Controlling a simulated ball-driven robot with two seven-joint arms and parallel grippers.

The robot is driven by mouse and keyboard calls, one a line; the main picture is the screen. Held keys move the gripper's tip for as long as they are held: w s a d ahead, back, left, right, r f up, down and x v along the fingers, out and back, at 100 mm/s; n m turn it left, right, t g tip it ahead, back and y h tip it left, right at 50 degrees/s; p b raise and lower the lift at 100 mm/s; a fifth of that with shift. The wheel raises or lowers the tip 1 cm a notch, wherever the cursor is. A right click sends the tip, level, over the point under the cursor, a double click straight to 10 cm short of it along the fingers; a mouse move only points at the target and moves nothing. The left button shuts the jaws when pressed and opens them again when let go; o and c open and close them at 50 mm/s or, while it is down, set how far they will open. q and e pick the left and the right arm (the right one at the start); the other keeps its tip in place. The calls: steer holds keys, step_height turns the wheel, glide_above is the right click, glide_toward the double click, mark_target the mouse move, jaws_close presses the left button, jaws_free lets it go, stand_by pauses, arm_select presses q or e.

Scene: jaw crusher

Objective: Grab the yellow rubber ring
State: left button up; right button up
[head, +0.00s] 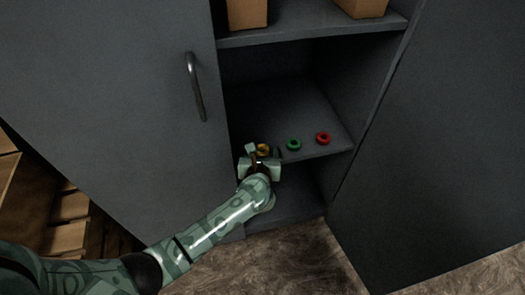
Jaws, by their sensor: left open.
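The yellow rubber ring (263,149) lies on the middle shelf of a grey cabinet, at the left end of a row of rings. My left gripper (265,152) is open at the shelf's front edge, right at the yellow ring. Its fingers overlap the ring in this view and hide part of it. I cannot tell whether they touch it. My right gripper is not in view.
A green ring (293,145) and a red ring (323,138) lie to the right on the same shelf (285,110). Cardboard boxes (247,12) stand on the shelf above. The left cabinet door (130,110) with its handle (196,87) is beside my arm.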

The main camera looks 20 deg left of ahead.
arm_select(q)
steer(key=c, duration=1.1)
steer(key=shift+o, duration=0.2)
